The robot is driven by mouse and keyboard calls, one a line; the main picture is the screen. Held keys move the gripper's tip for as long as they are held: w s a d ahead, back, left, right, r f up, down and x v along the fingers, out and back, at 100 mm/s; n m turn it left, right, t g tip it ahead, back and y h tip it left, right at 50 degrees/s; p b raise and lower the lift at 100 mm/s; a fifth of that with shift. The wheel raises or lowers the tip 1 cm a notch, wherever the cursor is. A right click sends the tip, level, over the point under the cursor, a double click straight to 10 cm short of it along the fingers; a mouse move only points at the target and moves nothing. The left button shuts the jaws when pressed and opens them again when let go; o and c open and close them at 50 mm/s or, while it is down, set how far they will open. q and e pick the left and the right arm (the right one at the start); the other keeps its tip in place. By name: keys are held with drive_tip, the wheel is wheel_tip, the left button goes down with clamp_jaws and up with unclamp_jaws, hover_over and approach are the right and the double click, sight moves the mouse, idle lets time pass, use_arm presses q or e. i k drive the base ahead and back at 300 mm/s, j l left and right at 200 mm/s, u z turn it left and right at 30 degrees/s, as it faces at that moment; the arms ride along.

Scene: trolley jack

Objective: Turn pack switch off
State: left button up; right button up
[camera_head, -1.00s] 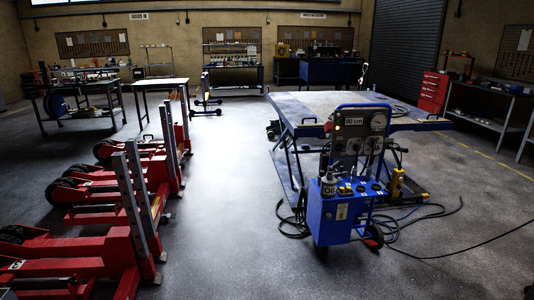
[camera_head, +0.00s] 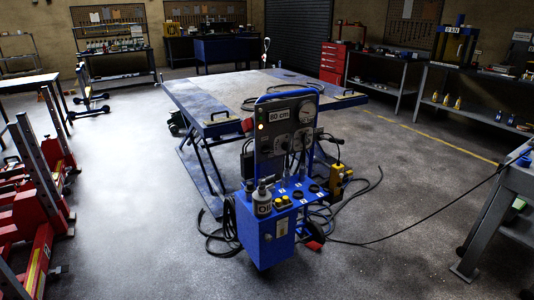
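A blue wheeled power pack (camera_head: 266,238) stands on the floor near the middle of the view. Neither of my grippers is in view.
Red jacks (camera_head: 45,180) line the left side. Black hoses lie around the pack, and a cable (camera_head: 420,232) runs right to a grey bench (camera_head: 505,185). A yellow device (camera_head: 338,180) stands beside the pack. The floor in front and to the left of the pack is clear.

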sight(265, 149)
drive_tip(key=i+j, duration=0.2)
drive_tip(key=i, duration=0.25)
drive_tip(key=i+j+z, duration=0.15)
drive_tip(key=i, duration=0.35)
drive_tip(key=i+j, duration=0.35)
drive_tip(key=i+z, duration=0.05)
drive_tip(key=i, duration=0.05)
